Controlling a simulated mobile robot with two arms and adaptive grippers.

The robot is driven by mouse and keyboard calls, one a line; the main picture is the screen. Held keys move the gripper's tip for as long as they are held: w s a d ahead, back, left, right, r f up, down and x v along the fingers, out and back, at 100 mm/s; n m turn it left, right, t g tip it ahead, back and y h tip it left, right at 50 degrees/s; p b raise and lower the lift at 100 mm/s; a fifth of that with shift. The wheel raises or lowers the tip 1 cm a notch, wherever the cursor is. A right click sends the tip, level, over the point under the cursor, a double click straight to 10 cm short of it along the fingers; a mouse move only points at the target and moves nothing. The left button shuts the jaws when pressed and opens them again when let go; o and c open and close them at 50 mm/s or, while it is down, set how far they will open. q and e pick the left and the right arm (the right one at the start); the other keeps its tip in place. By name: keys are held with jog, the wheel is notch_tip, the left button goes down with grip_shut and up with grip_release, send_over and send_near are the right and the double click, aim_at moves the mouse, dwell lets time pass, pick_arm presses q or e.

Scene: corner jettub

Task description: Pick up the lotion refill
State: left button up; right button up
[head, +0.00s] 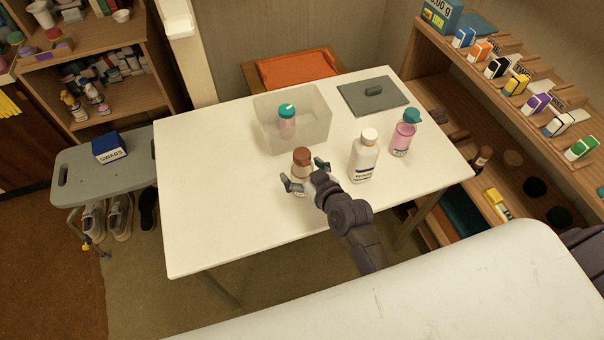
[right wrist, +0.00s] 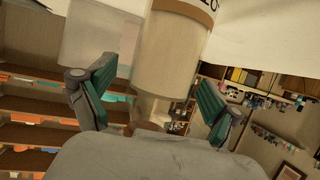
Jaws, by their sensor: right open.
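A cream bottle with a brown cap (head: 301,156), likely the lotion refill, stands upright on the white table (head: 215,220). My right gripper (head: 304,175) is at this bottle, its two fingers open on either side and covering part of its lower body. In the right wrist view the pale bottle body (right wrist: 170,55) is between the green-padded fingers, with gaps on both sides. Only the start of its label shows at the top edge there. My left gripper is not in view.
The table's left part is clear.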

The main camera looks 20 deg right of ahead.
jog(key=c, duration=1.5)
